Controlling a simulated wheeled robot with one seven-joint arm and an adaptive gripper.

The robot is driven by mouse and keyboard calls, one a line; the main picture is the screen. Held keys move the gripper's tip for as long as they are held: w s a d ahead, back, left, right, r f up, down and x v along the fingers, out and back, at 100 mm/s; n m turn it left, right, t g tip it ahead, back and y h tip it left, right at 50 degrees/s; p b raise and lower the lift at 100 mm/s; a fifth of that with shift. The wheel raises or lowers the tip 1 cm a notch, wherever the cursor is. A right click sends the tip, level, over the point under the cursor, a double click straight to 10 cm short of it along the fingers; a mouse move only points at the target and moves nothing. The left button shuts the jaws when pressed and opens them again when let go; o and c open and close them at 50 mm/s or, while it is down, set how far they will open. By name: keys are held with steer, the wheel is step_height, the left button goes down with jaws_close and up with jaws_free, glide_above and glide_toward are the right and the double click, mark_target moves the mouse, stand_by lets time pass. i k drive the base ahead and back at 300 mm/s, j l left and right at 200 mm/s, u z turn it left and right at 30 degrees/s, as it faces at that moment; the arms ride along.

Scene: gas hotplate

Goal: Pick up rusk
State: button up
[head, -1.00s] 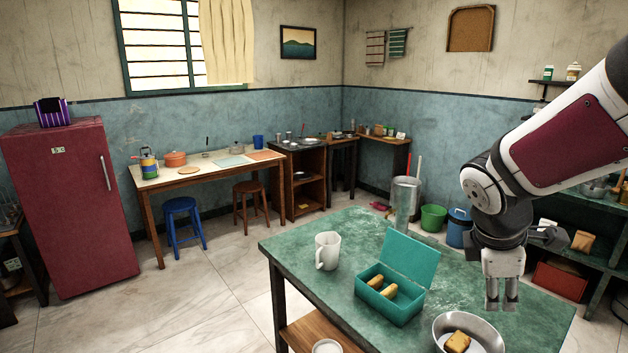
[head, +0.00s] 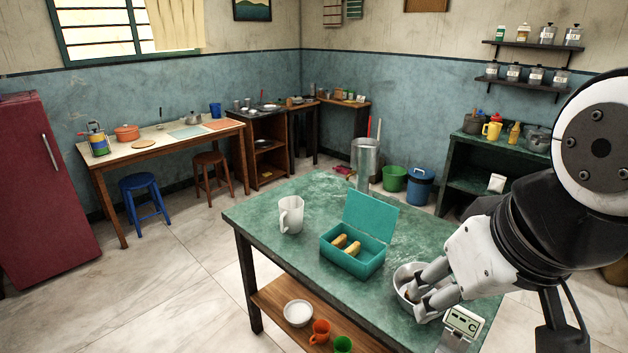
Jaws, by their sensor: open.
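A metal bowl (head: 400,275) stands near the right end of the green table. A brown rusk (head: 408,294) shows only as a small patch inside it, mostly hidden by my fingers. My gripper (head: 418,292) is open, with its fingertips over or inside the bowl, close to the rusk; I cannot tell whether they touch it. Two more rusks (head: 346,245) lie in an open teal box (head: 350,262) left of the bowl. The box's lid (head: 370,217) stands up at the back.
A white mug (head: 291,215) stands on the green table (head: 260,220), left of the box. A small scale-like device (head: 460,325) is at the table's right front. A white bowl (head: 298,313), an orange cup (head: 320,332) and a green cup (head: 343,345) are on the lower shelf.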

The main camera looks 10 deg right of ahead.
mark_target(340, 242)
steer(key=i+j, duration=0.15)
steer(key=j, duration=0.25)
steer(key=i+j, duration=0.2)
steer(key=j, duration=0.2)
steer(key=i+j, duration=0.15)
steer(key=j, duration=0.25)
